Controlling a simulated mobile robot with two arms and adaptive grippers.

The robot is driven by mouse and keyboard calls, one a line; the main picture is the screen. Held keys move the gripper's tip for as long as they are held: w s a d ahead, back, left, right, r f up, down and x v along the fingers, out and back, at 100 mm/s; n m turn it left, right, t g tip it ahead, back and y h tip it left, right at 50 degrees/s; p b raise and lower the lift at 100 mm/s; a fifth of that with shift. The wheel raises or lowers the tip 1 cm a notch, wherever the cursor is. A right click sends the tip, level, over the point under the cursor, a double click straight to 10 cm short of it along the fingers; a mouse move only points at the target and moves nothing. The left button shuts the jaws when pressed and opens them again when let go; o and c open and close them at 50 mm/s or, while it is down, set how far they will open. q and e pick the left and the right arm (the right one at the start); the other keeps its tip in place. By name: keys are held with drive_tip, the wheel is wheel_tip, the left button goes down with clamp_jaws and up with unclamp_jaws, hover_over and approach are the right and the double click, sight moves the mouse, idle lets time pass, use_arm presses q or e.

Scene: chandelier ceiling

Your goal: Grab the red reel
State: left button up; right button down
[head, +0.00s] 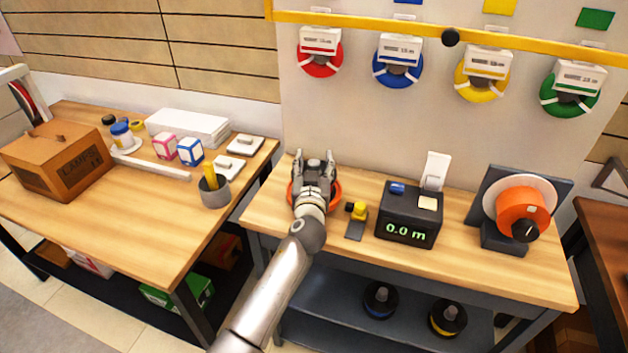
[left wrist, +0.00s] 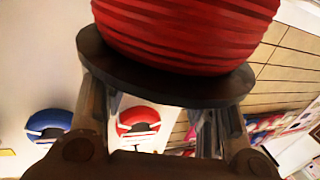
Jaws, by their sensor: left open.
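A red reel (left wrist: 185,35) with wound red strands and a dark round flange fills the top of the left wrist view, very close to the camera. My left gripper (head: 316,157) is open over the left part of the right-hand bench. In the left wrist view its two fingers show on either side, partly hidden by the flange; I cannot tell whether they touch it. In the head view an orange-red round rim (head: 337,191) shows around and below the gripper, mostly hidden by it. My right gripper is not in view.
Red (head: 320,66), blue (head: 397,75), yellow and green coils hang on the wall panel. Right of the gripper stand a small yellow-topped device (head: 358,218), a meter reading 0.0 m (head: 408,217) and an orange drum (head: 523,209). A grey cup (head: 215,192) stands on the left bench.

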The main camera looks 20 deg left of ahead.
use_arm(q)
clamp_jaws()
idle(0.3)
drive_tip(key=shift+r, duration=0.15)
idle(0.3)
drive_tip(key=shift+r, duration=0.85)
drive_tip(key=s+r, duration=1.1)
drive_tip(key=s, duration=0.3)
drive_tip(key=shift+b, duration=0.35)
